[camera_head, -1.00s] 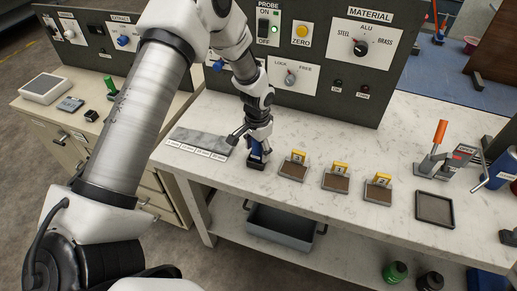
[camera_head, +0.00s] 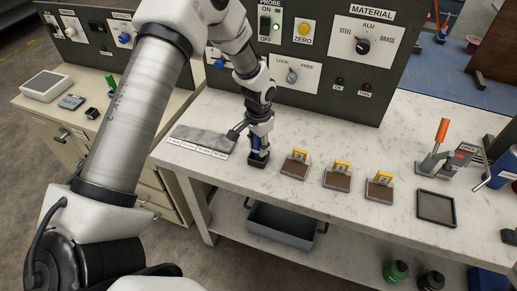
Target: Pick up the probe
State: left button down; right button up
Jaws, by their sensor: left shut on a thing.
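The probe (camera_head: 259,143) is a small blue upright thing at a black block-shaped holder (camera_head: 259,161) on the white marble bench. My left gripper (camera_head: 256,132) is above the holder, pointing down, and is shut on the probe's upper part. The fingers hide some of the probe. I cannot tell whether the probe's lower end is still inside the holder. My right gripper is not in view.
Several trays with yellow numbered tags, such as this one (camera_head: 296,164), stand right of the holder. A dark panel (camera_head: 318,75) with switches stands behind. An empty dark tray (camera_head: 436,208) and an orange-handled press (camera_head: 438,146) are farther right.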

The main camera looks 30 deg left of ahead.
pick_arm(q)
jog(key=shift+s+r+b, duration=0.2)
jog(key=shift+r+b, duration=0.05)
jog(key=shift+r, duration=0.25)
jog(key=shift+s+r+b, duration=0.15)
jog(key=shift+r+b, duration=0.05)
jog(key=shift+r, duration=0.3)
jog(key=s+d+r+b, duration=0.1)
jog(key=s+b, duration=0.5)
jog(key=s, duration=0.9)
jog(key=shift+s+d+r, duration=0.15)
jog(key=shift+d+r, duration=0.2)
jog(key=shift+d, duration=0.2)
